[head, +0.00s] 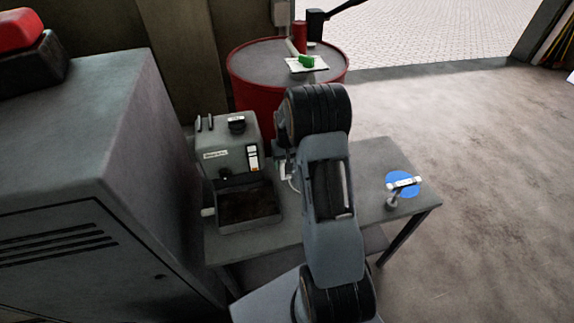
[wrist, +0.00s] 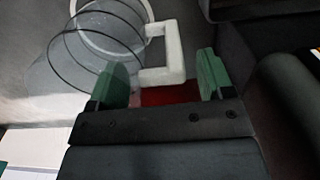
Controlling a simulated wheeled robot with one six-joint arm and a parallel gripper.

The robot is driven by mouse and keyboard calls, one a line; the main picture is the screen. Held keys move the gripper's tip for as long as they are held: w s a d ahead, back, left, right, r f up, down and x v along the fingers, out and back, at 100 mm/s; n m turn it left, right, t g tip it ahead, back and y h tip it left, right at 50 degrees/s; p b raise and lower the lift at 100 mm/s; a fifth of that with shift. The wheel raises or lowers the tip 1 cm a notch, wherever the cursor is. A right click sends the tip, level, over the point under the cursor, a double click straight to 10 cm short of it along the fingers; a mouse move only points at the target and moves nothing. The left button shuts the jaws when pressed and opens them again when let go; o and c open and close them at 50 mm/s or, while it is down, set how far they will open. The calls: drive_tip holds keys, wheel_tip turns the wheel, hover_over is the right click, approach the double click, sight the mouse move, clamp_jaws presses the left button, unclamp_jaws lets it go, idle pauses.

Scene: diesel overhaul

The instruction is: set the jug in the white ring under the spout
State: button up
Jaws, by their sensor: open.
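The clear jug (wrist: 62,75) with dark rim lines and a white square handle (wrist: 176,60) is at the upper left of the wrist view. My gripper (wrist: 161,66) is open, its green fingers on either side of the handle, with a gap to it on the right. A white curved band (wrist: 148,10), seemingly the white ring, shows at the jug's far end. I cannot tell whether the jug stands inside it. In the head view the grey machine (head: 231,160) stands on the table; my arm hides most of the jug and ring, and the spout is not clear.
The grey table (head: 375,158) carries a blue disc (head: 409,191) with a white-topped metal piece at its right. A red drum (head: 240,75) stands behind, with small items on top. A grey cabinet (head: 85,150) is close at left. The floor at right is clear.

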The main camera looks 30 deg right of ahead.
wheel_tip(320, 180, up, 10)
drive_tip(key=shift+b, duration=0.45)
idle(0.5)
